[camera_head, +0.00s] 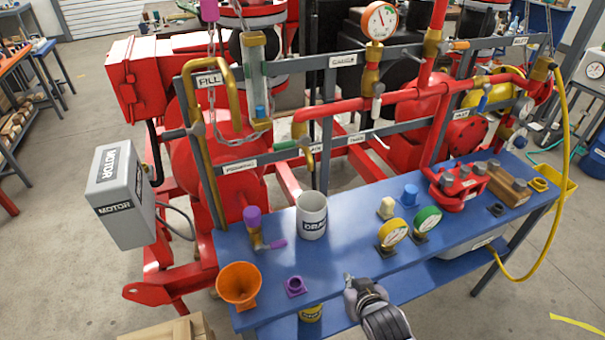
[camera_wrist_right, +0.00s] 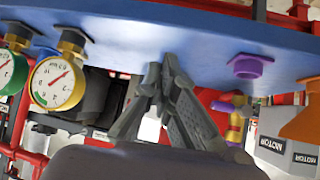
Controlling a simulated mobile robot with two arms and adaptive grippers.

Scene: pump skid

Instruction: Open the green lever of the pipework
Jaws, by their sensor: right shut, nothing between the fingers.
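A short green lever (camera_head: 286,145) sticks out to the left from a brass valve (camera_head: 306,145) on the pipework. The valve is at the left end of the red horizontal pipe, beside a grey rail with small labels. My right gripper (camera_head: 349,280) is low at the front edge of the blue bench, well below and to the right of the lever, and touches nothing that I can see. In the right wrist view its fingers (camera_wrist_right: 162,72) are shut together and empty. That view is upside down and does not clearly show the green lever. My left gripper is out of view.
The blue bench (camera_head: 350,240) holds a DRAIN mug (camera_head: 311,215), a purple-handled valve (camera_head: 258,230), an orange funnel (camera_head: 239,285), a yellow gauge (camera_head: 392,233), a green gauge (camera_head: 427,220) and a red part (camera_head: 458,183). A yellow hose (camera_head: 566,130) hangs at right.

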